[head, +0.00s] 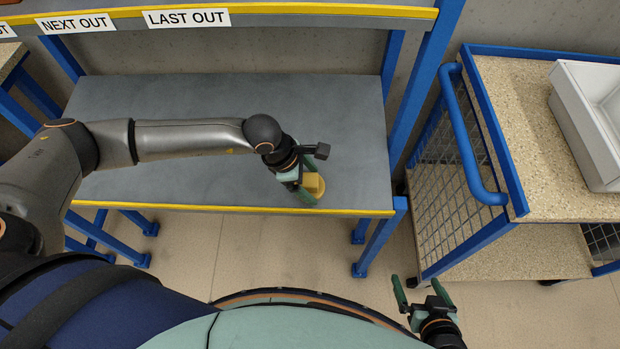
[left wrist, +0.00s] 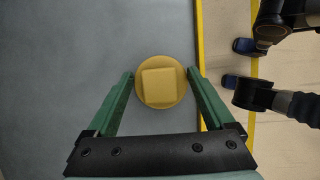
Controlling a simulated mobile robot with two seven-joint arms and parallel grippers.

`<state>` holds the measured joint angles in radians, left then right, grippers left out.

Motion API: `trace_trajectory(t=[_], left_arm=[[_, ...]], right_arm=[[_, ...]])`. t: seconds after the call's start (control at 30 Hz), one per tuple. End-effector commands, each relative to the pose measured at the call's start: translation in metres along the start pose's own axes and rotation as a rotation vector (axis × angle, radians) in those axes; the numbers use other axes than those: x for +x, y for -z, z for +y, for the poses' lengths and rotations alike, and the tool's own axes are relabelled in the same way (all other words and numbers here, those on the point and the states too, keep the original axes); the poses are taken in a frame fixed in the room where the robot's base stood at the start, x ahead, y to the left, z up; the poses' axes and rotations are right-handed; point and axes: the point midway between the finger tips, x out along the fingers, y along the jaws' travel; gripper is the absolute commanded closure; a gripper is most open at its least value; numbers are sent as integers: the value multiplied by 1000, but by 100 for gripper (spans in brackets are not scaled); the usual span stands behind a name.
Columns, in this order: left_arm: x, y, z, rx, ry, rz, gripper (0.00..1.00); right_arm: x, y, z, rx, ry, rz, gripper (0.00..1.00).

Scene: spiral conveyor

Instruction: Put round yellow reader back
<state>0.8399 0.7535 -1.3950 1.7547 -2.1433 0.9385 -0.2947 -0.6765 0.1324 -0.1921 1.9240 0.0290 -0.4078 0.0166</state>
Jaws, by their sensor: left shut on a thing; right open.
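The round yellow reader (head: 315,185) is at the right front part of the grey lower shelf (head: 220,120), close to its yellow front edge. In the left wrist view the reader (left wrist: 144,93) is a yellow disc with a raised square block on top. My left gripper (head: 309,187) is shut on it, one green finger on each side; the fingertips also show in the left wrist view (left wrist: 160,76). I cannot tell whether the reader touches the shelf. My right gripper (head: 420,293) is open and empty, low in front of the shelf over the floor.
An upper shelf carries labels reading NEXT OUT (head: 76,23) and LAST OUT (head: 186,17). A blue post (head: 418,85) stands at the right. A blue-framed cart (head: 530,150) with a white bin (head: 590,120) is further right. Most of the lower shelf is clear.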

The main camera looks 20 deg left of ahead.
Motion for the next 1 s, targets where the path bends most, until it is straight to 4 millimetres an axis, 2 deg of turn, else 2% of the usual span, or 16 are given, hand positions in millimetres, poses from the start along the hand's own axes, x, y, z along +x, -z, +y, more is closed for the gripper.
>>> trace_trajectory(t=[0.13,0.17,0.23,0.6,0.77,1.0], left_arm=[[2,1,0,0,-1,-1,57],[1,0,0,0,-1,0,10],[1,0,0,0,-1,0,2],[3,2,0,0,-1,2,0],[-26,0,1,1,-4,-2,0],[-80,-2,1,0,-4,0,0]], right_arm=[[2,-1,0,-1,0,1,0],[1,0,0,-1,0,2,0],[1,0,0,-1,0,2,0],[1,1,0,-1,0,2,0],[1,2,0,-1,0,3,0],[3,0,0,-1,1,1,0]])
